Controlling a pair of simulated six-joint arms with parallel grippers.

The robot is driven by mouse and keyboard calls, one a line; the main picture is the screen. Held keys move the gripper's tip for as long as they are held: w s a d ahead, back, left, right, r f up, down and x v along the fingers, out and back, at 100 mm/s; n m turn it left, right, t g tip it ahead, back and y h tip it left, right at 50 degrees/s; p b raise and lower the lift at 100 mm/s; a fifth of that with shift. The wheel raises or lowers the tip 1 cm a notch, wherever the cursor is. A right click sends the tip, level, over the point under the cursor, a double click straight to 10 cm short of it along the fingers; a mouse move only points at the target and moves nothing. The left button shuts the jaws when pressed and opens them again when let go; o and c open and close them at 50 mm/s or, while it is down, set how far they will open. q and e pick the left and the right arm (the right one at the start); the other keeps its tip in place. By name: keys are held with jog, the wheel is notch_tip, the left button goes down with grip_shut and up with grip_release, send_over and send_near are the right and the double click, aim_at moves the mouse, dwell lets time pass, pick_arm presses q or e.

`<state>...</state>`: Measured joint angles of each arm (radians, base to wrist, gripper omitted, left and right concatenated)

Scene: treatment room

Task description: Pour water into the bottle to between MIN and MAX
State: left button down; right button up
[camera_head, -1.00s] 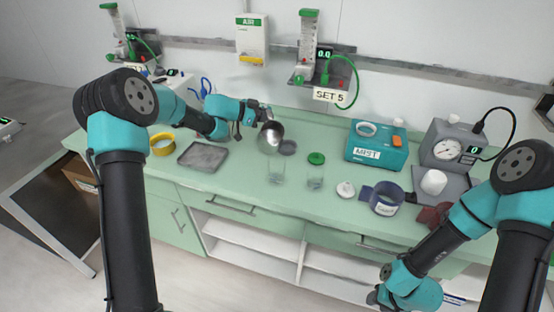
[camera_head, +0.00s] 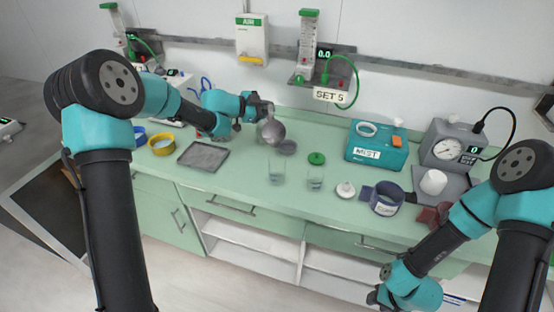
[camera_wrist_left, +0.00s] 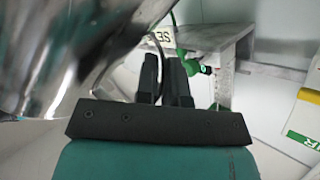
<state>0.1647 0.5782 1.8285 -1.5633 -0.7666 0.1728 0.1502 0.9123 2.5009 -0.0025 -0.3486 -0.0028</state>
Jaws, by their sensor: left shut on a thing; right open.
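My left gripper (camera_head: 264,109) is shut on a shiny metal jug (camera_head: 274,132) and holds it, tilted, above the back of the counter. In the left wrist view the jug (camera_wrist_left: 50,50) fills the upper left, beside the dark gripper fingers (camera_wrist_left: 164,75). Two clear containers, one on the left (camera_head: 276,173) and one on the right (camera_head: 315,179), stand on the counter in front of the jug. Their marks and any water are too small to make out. A green lid (camera_head: 317,158) lies behind the right one. My right arm is at the lower right; its fingertips are out of frame.
A dark round disc (camera_head: 287,147) lies near the jug. A grey tray (camera_head: 203,155) and a yellow ring (camera_head: 162,144) are on the left. A white lidded item (camera_head: 346,190), a labelled dark cup (camera_head: 387,199) and a teal box (camera_head: 375,146) stand on the right.

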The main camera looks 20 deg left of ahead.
aim_at(269, 106)
pick_arm(q)
jog(key=shift+s+d+r+m+t, duration=0.15)
jog(key=shift+s+r+m+t, duration=0.05)
jog(key=shift+s+r+m, duration=0.2)
jog(key=shift+s+d+r+m+t, duration=0.1)
jog(key=shift+s+r+m+t, duration=0.15)
jog(key=shift+r, duration=0.25)
dwell(0.5)
jog(key=shift+s+d+r+m+t+b, duration=0.25)
jog(key=shift+s+d+r+m+b, duration=0.15)
jog(key=shift+s+r+m, duration=0.2)
dwell(2.5)
jog(key=shift+w+a+f, duration=0.1)
jog(key=w+f+n, duration=0.1)
jog(key=w+a+f+n+g, duration=0.1)
jog(key=f, duration=0.1)
jog(key=shift+w+a+f+n, duration=0.1)
jog(key=shift+w+n, duration=0.1)
jog(key=shift+n, duration=0.05)
jog(key=shift+w+f+g, duration=0.1)
jog(key=shift+f+g, duration=0.05)
jog(key=shift+g, duration=0.25)
jog(key=shift+w+a+f+n, duration=0.15)
jog(key=shift+w+f+n, duration=0.15)
jog(key=shift+f+n, duration=0.45)
